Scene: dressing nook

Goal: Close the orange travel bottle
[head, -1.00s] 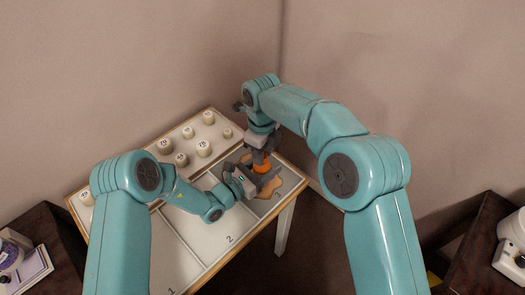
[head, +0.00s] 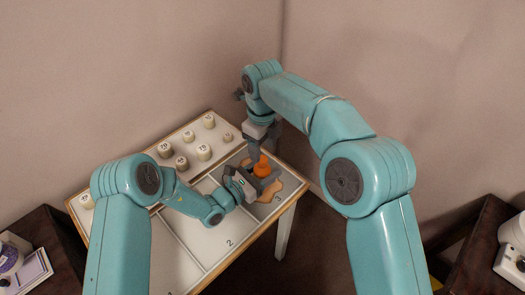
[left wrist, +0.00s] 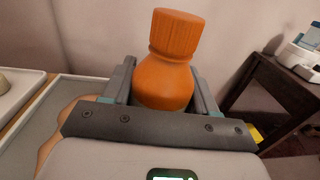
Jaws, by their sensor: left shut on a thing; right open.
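The orange travel bottle (head: 262,171) stands upright over the section marked 3 of the table. In the left wrist view, the bottle (left wrist: 165,85) has a ribbed orange cap (left wrist: 176,34) seated on its neck; whether it is fully tight I cannot tell. My left gripper (head: 258,184) is shut around the bottle's body, and its fingers (left wrist: 165,88) show on both sides of it. My right gripper (head: 262,146) is open, pointing down just above the cap and apart from it. It does not show in the left wrist view.
A tray (head: 217,143) with several pale numbered caps lies along the table's back. A tan flat shape (head: 290,187) lies under the bottle. Dark side tables stand at the left (head: 60,235) and right (head: 470,262). Sections 1 and 2 look mostly clear.

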